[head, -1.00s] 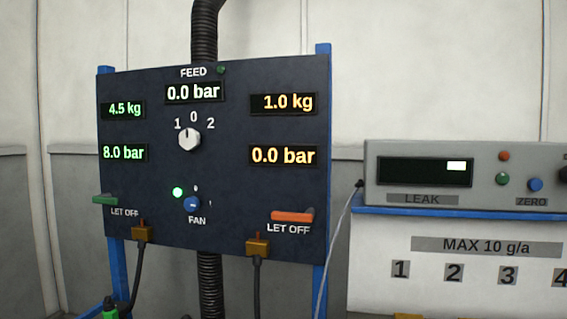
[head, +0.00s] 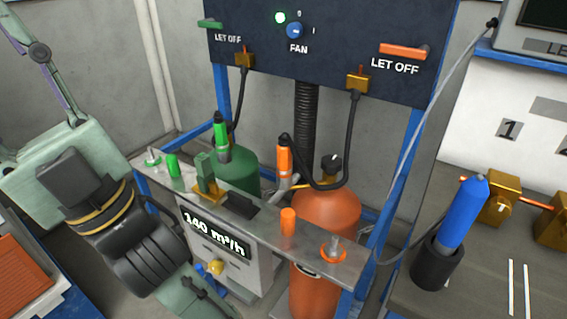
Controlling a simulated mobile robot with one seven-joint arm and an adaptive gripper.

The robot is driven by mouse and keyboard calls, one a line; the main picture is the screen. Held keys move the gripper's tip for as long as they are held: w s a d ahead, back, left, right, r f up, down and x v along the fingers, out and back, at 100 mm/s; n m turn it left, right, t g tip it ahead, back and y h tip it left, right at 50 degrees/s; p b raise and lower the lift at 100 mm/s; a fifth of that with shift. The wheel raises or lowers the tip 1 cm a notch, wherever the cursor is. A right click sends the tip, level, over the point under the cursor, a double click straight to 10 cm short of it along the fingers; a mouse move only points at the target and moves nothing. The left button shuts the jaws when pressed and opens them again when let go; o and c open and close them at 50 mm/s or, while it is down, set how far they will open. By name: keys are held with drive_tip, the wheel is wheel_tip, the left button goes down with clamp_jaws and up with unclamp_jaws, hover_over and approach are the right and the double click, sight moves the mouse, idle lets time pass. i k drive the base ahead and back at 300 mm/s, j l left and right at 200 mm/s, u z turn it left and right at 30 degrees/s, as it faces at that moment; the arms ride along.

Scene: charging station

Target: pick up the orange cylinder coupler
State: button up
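The orange cylinder coupler (head: 285,158) is an upright orange sleeve with a black top at the end of a black hose. It sits in the middle of the head view, behind the metal shelf and beside the shoulder of the orange cylinder (head: 328,208). The hose loops from it up to the right brass fitting on the panel. Part of my arm, pale green and black, fills the lower left. The dark end part of it (head: 78,185) is well left of the coupler and apart from it. I cannot make out its fingertips.
A green coupler (head: 221,136) stands by the green cylinder (head: 238,170). The metal shelf (head: 345,268) carries a green cap, an orange cap (head: 288,222) and fittings in front. A blue cylinder (head: 463,213) stands in a black holder on the right bench. Blue posts frame the station.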

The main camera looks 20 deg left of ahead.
sight(284, 171)
drive_tip(key=j+z, duration=0.1)
drive_tip(key=j, duration=0.4)
drive_tip(key=k+j+z, duration=0.1)
drive_tip(key=j, duration=0.4)
drive_tip(key=k+j+z, duration=0.1)
drive_tip(key=j, duration=0.35)
drive_tip(key=k+j+z, duration=0.1)
drive_tip(key=j, duration=0.4)
drive_tip(key=i, duration=0.5)
